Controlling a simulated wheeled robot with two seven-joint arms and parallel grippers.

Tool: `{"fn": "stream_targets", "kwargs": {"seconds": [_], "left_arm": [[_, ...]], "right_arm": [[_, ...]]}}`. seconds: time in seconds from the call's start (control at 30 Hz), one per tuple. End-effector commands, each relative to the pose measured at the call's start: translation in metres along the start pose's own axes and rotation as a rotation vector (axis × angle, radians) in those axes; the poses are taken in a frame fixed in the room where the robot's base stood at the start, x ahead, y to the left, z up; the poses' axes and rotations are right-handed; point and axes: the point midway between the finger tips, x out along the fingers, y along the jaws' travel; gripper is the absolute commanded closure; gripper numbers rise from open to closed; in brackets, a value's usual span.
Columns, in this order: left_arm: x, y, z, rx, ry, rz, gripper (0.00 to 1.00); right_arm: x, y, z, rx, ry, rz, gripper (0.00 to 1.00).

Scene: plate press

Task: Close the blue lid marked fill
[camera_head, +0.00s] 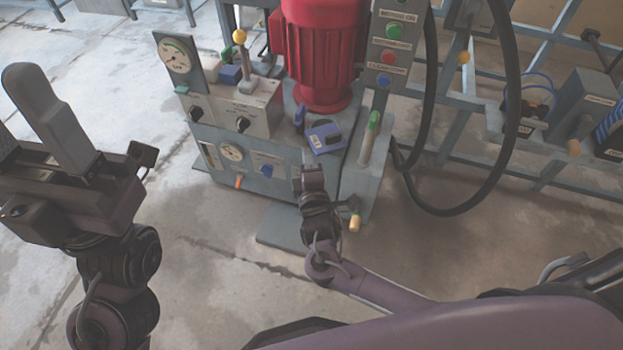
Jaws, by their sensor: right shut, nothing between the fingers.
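A blue lid (325,137) sits on the top of the grey machine, in front of the red motor. It has a dark round part on it; any marking is too small to read, and I cannot tell how far it is open. A small blue piece (299,117) stands upright just left of it. My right gripper (309,172) is shut and empty, just in front of and below the lid, with no clear contact visible. My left gripper (42,115) is raised at the far left, away from the machine; its finger gap is not clear.
The red motor (322,50) rises behind the lid. A control box (236,110) with a yellow-knobbed lever (239,37) stands left. A button panel (395,45) and black hose (493,180) are right. Bare concrete floor lies in front.

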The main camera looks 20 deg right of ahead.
Motion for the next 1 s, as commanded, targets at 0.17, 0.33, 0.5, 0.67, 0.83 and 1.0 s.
{"fn": "stream_targets", "kwargs": {"seconds": [0.17, 0.33, 0.5, 0.67, 0.83, 1.0], "left_arm": [[-0.008, 0.001, 0.0, 0.003, 0.018, 0.008, 0.5], [-0.01, 0.001, 0.0, 0.003, 0.021, 0.011, 0.5], [-0.011, 0.002, 0.001, 0.003, 0.02, 0.012, 0.5], [-0.01, 0.002, 0.001, 0.004, 0.021, 0.013, 0.5], [-0.006, 0.002, 0.0, 0.004, 0.025, 0.015, 0.5], [0.015, 0.0, -0.004, 0.004, 0.032, 0.012, 0.5]], "right_arm": [[0.023, -0.003, 0.015, -0.006, -0.001, 0.0, 1.0], [0.027, -0.002, 0.033, -0.003, 0.0, -0.001, 1.0], [0.028, -0.001, 0.039, -0.001, 0.001, -0.001, 1.0], [0.028, 0.0, 0.039, 0.0, 0.001, -0.001, 1.0], [0.029, 0.001, 0.04, -0.003, 0.009, -0.001, 1.0], [0.033, 0.007, 0.052, -0.011, 0.111, 0.0, 1.0]]}}
